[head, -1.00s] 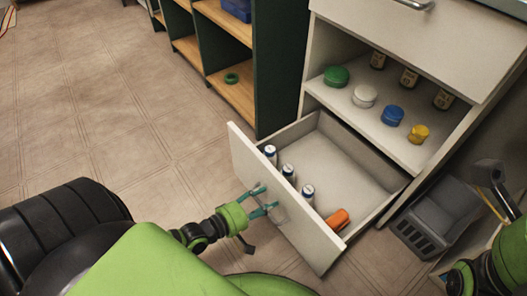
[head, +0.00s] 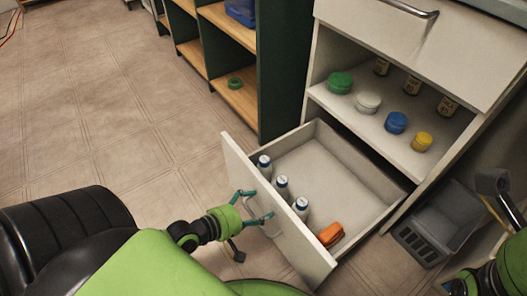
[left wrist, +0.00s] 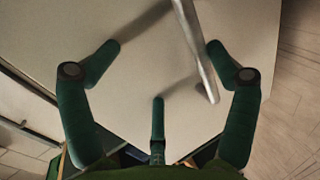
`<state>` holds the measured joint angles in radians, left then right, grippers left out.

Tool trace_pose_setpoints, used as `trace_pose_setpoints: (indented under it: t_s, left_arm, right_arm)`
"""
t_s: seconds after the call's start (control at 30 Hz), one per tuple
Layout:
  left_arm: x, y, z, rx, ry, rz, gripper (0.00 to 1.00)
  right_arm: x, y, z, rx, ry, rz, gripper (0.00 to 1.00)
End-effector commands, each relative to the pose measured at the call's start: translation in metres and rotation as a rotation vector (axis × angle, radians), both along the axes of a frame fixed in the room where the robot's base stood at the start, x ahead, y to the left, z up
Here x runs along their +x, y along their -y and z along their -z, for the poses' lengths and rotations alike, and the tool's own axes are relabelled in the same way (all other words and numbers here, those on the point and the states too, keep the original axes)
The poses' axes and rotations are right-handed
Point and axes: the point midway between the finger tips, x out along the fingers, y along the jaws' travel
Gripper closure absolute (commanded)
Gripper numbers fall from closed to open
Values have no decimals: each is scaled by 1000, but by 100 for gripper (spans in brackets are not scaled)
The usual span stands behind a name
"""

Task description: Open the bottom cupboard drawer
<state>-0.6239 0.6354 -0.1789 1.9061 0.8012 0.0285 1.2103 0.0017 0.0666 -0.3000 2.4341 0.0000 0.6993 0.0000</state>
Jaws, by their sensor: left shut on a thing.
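The bottom cupboard drawer (head: 325,165) is pulled well out of the pale cupboard. Its front panel (head: 290,245) faces my left arm. My left gripper (head: 254,205) is at the drawer's metal handle (head: 268,230) and is shut on it. In the left wrist view, the handle (left wrist: 196,50) runs between the dark green fingers, closer to the right one, with the front panel (left wrist: 150,75) behind. Several white bottles (head: 282,187) stand along the drawer's front, and an orange item (head: 331,234) lies near them.
Above the drawer, an open shelf (head: 365,118) holds green, white, blue and yellow lidded tubs and several small bottles. A closed upper drawer (head: 420,40) is above that. A grey bin (head: 440,222) stands right of the cupboard. A dark green shelf unit (head: 285,70) stands left.

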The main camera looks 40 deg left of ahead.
Motion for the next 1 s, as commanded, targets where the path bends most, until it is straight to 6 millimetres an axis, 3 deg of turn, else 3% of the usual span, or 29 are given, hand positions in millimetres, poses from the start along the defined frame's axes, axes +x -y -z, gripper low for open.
trace_pose_setpoints:
  t_s: [0.03,0.27,0.33,1.0]
  left_arm:
    - [3,-1,-17,0,39,1,39]
    - [-14,-5,-18,1,33,4,38]
    - [-20,-6,-18,-1,30,5,57]
    - [-64,-22,-23,-4,21,2,57]
  right_arm:
    - [0,0,-4,0,-1,0,60]
    - [0,0,-9,0,-1,0,60]
    - [0,0,-11,0,0,0,60]
    - [0,0,-25,0,-1,0,60]
